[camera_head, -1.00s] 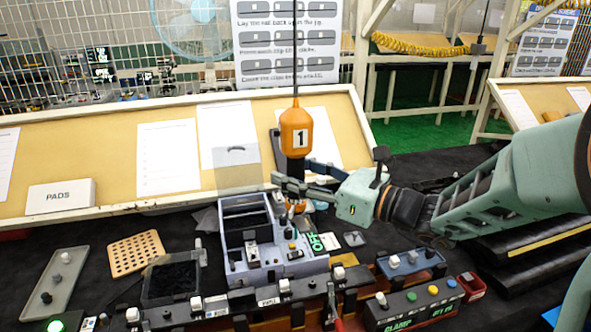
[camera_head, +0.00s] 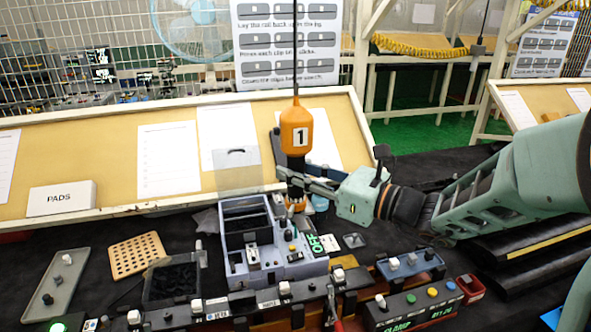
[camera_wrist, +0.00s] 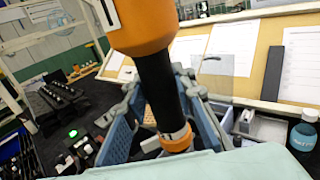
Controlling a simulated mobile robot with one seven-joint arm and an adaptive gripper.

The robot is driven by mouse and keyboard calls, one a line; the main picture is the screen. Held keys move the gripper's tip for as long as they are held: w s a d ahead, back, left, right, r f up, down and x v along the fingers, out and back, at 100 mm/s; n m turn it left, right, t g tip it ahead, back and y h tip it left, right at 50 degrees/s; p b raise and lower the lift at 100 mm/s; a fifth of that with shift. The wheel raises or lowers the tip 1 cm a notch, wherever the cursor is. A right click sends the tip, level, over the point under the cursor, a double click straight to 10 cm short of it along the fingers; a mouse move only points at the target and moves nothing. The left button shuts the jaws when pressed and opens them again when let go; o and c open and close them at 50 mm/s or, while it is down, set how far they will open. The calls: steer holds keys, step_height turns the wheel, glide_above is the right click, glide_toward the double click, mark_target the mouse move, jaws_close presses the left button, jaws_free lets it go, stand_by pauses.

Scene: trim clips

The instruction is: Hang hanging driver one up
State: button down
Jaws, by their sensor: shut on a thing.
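Hanging driver one is an orange tool with a white label "1" (camera_head: 296,128) and a black lower body. It hangs upright from a dark cord (camera_head: 296,50) above the bench. My gripper (camera_head: 291,178) is shut on the black lower body of the driver. In the wrist view, the driver's orange top and black shaft (camera_wrist: 158,80) stand between the two blue-grey fingers, with an orange and white ring at the lower end. The driver's tip is partly hidden by the gripper.
A blue-grey jig (camera_head: 246,240) with an "OFF" display stands just below the driver. A black-topped box (camera_head: 172,280), a perforated tan plate (camera_head: 137,252), a grey tray (camera_head: 62,285) and a "CLAMP" control box (camera_head: 412,305) lie around it. A slanted board (camera_head: 110,150) rises behind.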

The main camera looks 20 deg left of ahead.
mark_target(296, 129)
step_height(296, 129, up, 8)
steer(key=p, duration=0.5)
steer(key=shift+f, duration=0.25)
steer(key=shift+r, duration=0.75)
steer(key=c, duration=1.4)
jaws_free()
steer(key=shift+f, duration=0.15)
steer(key=o, duration=0.8)
steer(key=shift+o, duration=0.2)
steer(key=r+v, duration=0.2)
steer(key=v, duration=0.8)
